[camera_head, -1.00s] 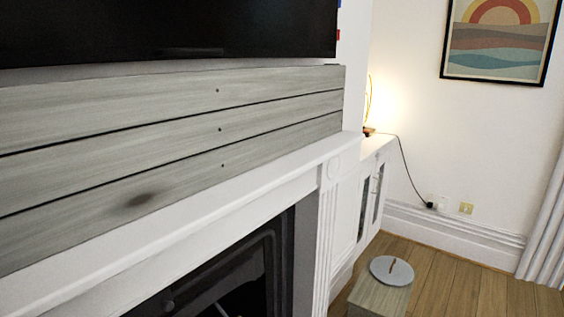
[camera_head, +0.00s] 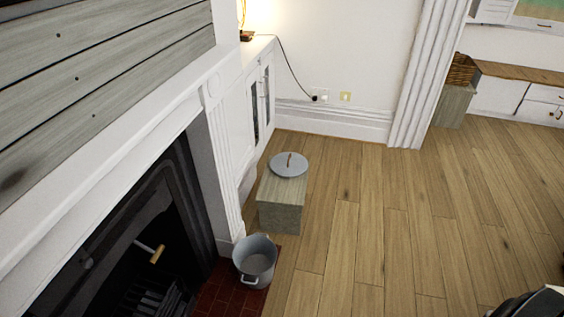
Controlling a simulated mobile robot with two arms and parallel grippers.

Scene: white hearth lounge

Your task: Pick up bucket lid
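The bucket lid (camera_head: 289,165) is a round grey disc with a small brown upright handle. It lies flat on top of a grey wooden block (camera_head: 281,206) beside the fireplace. A grey metal bucket (camera_head: 256,262) with side handles stands open in front of the block, on the red tiled hearth. Neither gripper shows clearly. A dark and white shape at the bottom right corner may be part of my own body.
The fireplace (camera_head: 140,240) and its white mantel fill the left side. A white cabinet (camera_head: 255,95) stands behind the block. Open wooden floor (camera_head: 400,220) lies to the right. A wicker basket (camera_head: 462,71) sits on another block at the far right.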

